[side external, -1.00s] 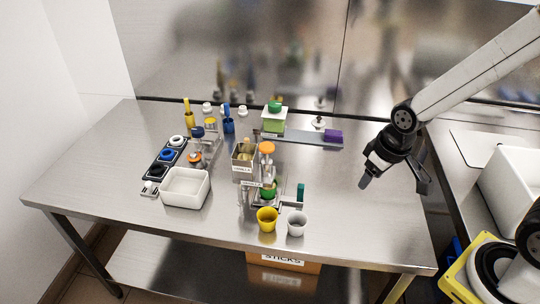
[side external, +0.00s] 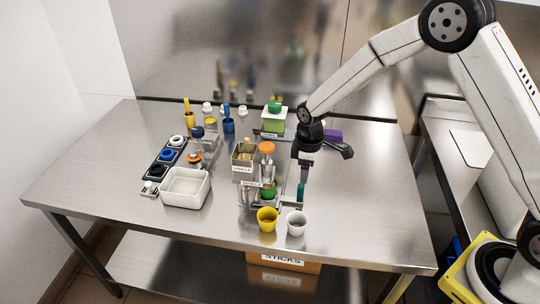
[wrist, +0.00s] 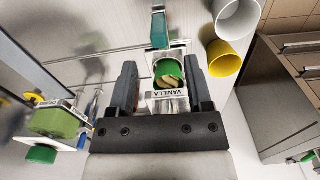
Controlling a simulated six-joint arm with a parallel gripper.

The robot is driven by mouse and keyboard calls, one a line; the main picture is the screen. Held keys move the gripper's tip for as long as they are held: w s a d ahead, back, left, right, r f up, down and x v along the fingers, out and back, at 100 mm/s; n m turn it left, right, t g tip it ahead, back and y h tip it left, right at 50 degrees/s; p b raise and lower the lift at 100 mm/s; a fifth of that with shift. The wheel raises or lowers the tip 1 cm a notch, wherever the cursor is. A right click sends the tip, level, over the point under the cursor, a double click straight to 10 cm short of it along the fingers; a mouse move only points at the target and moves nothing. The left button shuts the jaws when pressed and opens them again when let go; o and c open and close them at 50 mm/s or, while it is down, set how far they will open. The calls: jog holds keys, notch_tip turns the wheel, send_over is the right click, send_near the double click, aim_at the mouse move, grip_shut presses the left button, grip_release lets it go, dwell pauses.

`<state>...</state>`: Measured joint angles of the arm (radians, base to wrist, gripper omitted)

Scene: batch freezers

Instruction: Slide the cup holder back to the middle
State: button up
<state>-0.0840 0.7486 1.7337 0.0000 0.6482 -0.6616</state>
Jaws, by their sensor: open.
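In the side view, a teal upright tab (side external: 301,190) stands at the right end of a low metal slide (side external: 290,205) near the table's front. I take this slide to be the cup holder. A green round piece (side external: 268,188) is at its left, below the vanilla dispenser (side external: 244,158). My gripper (side external: 303,181) points down just above or at the tab. In the wrist view, my gripper (wrist: 161,64) is open, with the green piece (wrist: 170,70) appearing between its fingers. The teal tab (wrist: 160,30) shows beyond the fingertips. I cannot tell whether the fingers touch it.
A yellow cup (side external: 267,219) and a white cup (side external: 297,223) stand close by at the front edge. A purple-ended rail (side external: 333,136) lies behind my gripper. A white bin (side external: 185,188) stands to the left. The table's right side is clear.

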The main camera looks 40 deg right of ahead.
aim_at(301, 185)
jog(key=shift+w+a+f, duration=0.1)
jog(key=shift+w+f, duration=0.25)
jog(key=shift+f, duration=0.1)
jog(key=shift+f, duration=3.9)
grip_shut()
